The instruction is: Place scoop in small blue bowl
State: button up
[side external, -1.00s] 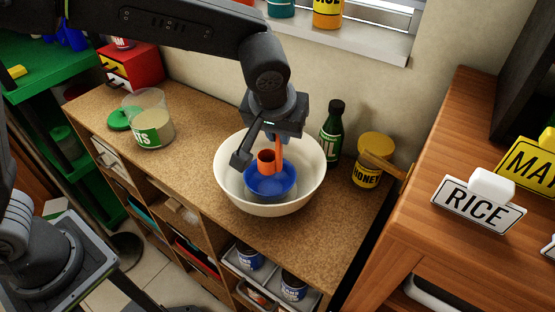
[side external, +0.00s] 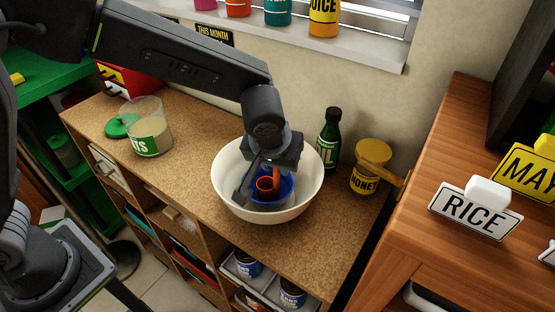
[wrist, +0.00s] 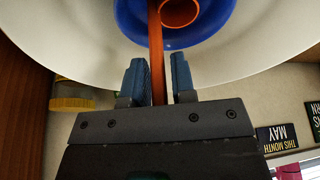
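The orange scoop (side external: 265,184) sits low inside the small blue bowl (side external: 286,190), its cup open upward. The blue bowl stands inside a large white bowl (side external: 226,196). My gripper (side external: 274,168) is lowered into the white bowl, partly hiding the blue bowl and the handle. In the wrist view the scoop's handle (wrist: 156,50) runs between the blue fingers of my gripper (wrist: 158,82). The fingers stand apart, with a narrow gap visible beside the handle. The scoop's cup (wrist: 180,10) and the blue bowl (wrist: 195,38) show at the top of that view.
A green oil bottle (side external: 328,140) and a honey jar (side external: 370,168) stand right of and behind the white bowl. A clear tub (side external: 148,130) is at the left. The countertop (side external: 195,130) between tub and bowl is clear. A wooden cabinet (side external: 430,190) stands at the right.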

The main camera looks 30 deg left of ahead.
jog(key=shift+o, duration=1.1)
jog(key=shift+r, duration=0.15)
jog(key=v, duration=1.2)
jog(key=s+a+r+m, duration=0.1)
jog(key=s+a+r, duration=0.15)
jog(key=a, duration=0.35)
jog(key=s+a+r, duration=0.1)
jog(key=s+a, duration=0.2)
jog(key=a, duration=0.2)
jog(key=s+a+f+m+t+h, duration=0.1)
jog(key=s+a+f+m, duration=0.1)
jog(key=s+a, duration=0.7)
jog(key=shift+s+f, duration=0.5)
jog(key=shift+s, duration=0.2)
